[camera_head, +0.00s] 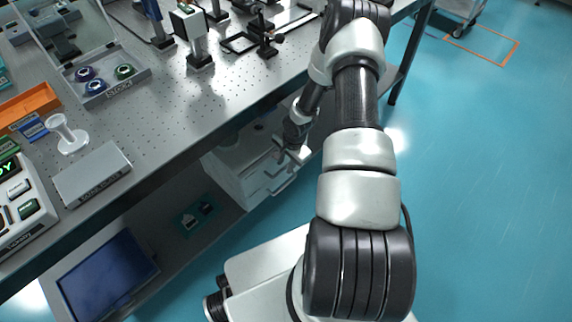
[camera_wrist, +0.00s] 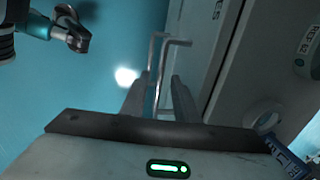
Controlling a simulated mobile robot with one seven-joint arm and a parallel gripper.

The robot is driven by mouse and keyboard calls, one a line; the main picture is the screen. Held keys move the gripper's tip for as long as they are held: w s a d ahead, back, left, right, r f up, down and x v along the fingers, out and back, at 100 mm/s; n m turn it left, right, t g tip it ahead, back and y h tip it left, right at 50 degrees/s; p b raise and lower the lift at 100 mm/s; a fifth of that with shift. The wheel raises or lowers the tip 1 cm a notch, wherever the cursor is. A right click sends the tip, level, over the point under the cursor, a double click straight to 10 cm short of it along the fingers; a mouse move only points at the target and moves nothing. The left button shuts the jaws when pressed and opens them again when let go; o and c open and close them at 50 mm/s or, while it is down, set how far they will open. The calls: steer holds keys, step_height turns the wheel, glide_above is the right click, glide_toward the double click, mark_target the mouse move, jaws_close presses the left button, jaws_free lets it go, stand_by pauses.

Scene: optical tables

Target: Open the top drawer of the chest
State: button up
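The white chest (camera_head: 236,172) stands on the shelf under the optical table, its drawer fronts towards the open floor. In the wrist view a drawer front (camera_wrist: 192,45) fills the area right of centre, with part of a printed label. Two bar handles show: one (camera_wrist: 176,42) in front of the drawer face, another (camera_wrist: 154,50) beside it. My gripper (camera_head: 287,156) is at the upper part of the chest front. In the wrist view my gripper (camera_wrist: 161,78) is open, with a handle bar running between its fingers. Contact with the bar cannot be told.
The optical table (camera_head: 190,100) overhangs the chest, and my arm reaches beneath its edge. A dark screen (camera_head: 108,278) lies at the lower left. The blue floor (camera_head: 480,180) to the right is clear. A blue labelled object (camera_wrist: 285,155) shows at the wrist view's lower right.

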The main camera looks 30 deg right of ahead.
steer(key=shift+c, duration=0.4)
jaws_close()
steer(key=s+d, duration=0.3)
steer(key=s, duration=0.7)
steer(key=s+d+p, duration=0.1)
steer(key=s+d, duration=0.3)
steer(key=s, duration=0.5)
steer(key=shift+s+p, duration=0.3)
steer(key=shift+s, duration=0.05)
steer(key=shift+d, duration=0.1)
steer(key=shift+o, duration=0.4)
jaws_free()
